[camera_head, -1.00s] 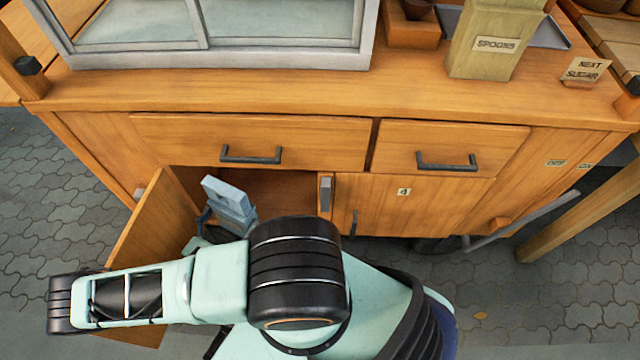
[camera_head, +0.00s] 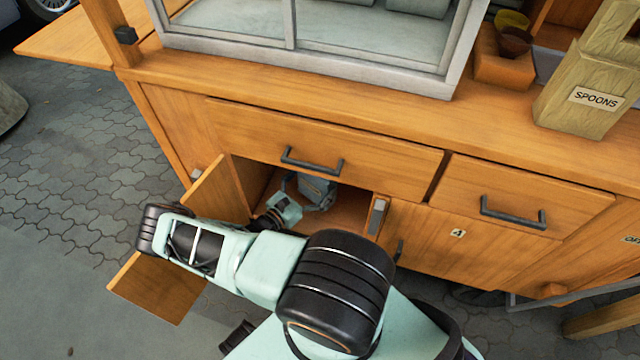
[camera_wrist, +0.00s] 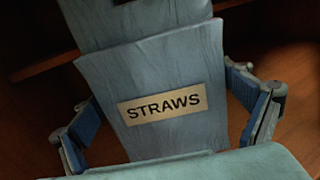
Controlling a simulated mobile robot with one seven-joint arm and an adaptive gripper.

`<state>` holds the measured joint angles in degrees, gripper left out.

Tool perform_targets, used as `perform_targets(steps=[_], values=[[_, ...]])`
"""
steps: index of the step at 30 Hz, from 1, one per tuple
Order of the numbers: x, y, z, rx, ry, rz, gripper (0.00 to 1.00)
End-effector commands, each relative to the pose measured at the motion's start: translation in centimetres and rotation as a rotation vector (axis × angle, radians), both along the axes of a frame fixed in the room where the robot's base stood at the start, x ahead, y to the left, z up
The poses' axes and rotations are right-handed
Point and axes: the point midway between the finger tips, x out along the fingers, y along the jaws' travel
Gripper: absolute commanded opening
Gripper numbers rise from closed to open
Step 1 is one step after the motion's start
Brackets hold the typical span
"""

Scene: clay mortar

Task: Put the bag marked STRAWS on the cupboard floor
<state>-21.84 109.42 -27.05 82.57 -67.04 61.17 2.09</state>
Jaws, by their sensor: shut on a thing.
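The blue-grey bag (camera_head: 317,187) is inside the open cupboard, below the left drawer. In the wrist view the bag (camera_wrist: 170,70) fills the middle, and its label reads STRAWS. My gripper (camera_head: 308,198) reaches in through the opening and is shut on the bag. In the wrist view its blue-padded fingers (camera_wrist: 168,118) stand at the bag's left and right sides. The cupboard floor (camera_head: 348,220) shows to the right of the bag. The bag's lower end is hidden, so I cannot tell whether it touches the floor.
The cupboard door (camera_head: 222,190) stands open at the left, close to my arm. A closed door marked 4 (camera_head: 440,240) is at the right. The drawer (camera_head: 325,150) above the opening is shut. The SPOONS holder (camera_head: 590,75) stands on the counter.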

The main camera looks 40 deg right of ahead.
Motion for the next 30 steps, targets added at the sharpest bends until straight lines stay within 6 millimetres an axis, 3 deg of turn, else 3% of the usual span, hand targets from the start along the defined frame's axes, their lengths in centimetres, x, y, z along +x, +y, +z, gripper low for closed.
perform_targets(steps=[6,9,12,24,25,30], values=[[0.1,-2.0,0.1,-0.004,0.001,-0.001,0.60],[0.1,-1.8,-2.4,0.000,0.000,-0.001,0.60],[0.1,-1.7,-3.5,-0.002,0.000,-0.001,0.60],[0.1,-1.7,-3.8,-0.003,0.000,0.000,0.60],[0.1,-1.7,-3.8,-0.001,0.000,-0.001,0.96],[0.1,-1.7,-3.7,0.000,0.000,-0.001,1.00]])
